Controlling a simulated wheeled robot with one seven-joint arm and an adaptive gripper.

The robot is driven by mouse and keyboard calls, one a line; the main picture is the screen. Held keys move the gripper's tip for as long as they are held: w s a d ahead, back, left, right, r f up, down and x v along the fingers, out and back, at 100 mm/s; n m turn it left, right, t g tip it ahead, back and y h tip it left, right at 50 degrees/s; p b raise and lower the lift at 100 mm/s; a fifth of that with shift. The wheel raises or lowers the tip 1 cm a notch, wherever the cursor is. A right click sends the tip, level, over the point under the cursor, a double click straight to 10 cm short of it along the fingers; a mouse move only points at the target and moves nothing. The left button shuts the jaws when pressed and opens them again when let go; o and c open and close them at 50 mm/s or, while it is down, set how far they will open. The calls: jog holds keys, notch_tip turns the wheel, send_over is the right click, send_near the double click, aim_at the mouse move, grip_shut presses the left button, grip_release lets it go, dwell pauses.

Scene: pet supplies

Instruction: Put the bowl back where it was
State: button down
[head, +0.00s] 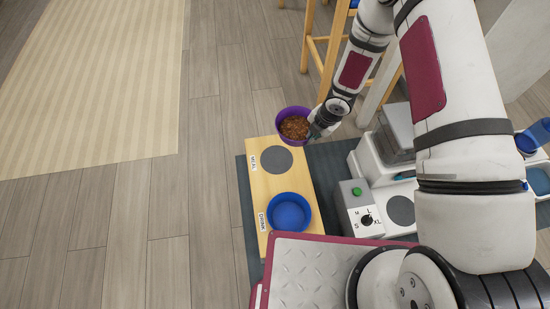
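A purple bowl (280,137) filled with brown kibble (294,127) is at the far end of a wooden feeding board (269,184), at the tip of my arm. My gripper (316,128) is at the bowl's right rim; its fingers are mostly hidden by its own body, so I cannot see how they sit on the rim. The board has a grey round spot (277,160) labelled MEAL, which is bare. A blue bowl (289,212) stands at the nearer place, labelled DRINK.
A white dispenser machine (378,171) with a grey round plate (400,210) stands right of the board. A control box (361,207) with a green button and dial is beside it. A wooden stool (307,45) stands behind. The floor at left is clear, with a beige rug (95,85).

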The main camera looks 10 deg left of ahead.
aim_at(296, 142)
jog(key=a+f+n, duration=0.2)
jog(key=n, duration=0.1)
jog(key=a+f+n+g, duration=0.1)
jog(key=shift+s+a+f+n+y, duration=0.25)
jog(key=shift+s+a+n+y, duration=0.05)
jog(key=shift+a+f+n, duration=0.4)
jog(key=shift+a+n, duration=0.35)
jog(key=shift+n, duration=0.15)
notch_tip(296, 142, down, 10)
jog(key=b, duration=0.3)
jog(key=shift+f+b, duration=0.15)
jog(key=shift+b, duration=0.25)
jog(key=c, duration=1.9)
grip_release()
jog(key=shift+c, duration=0.2)
jog(key=shift+o, duration=0.7)
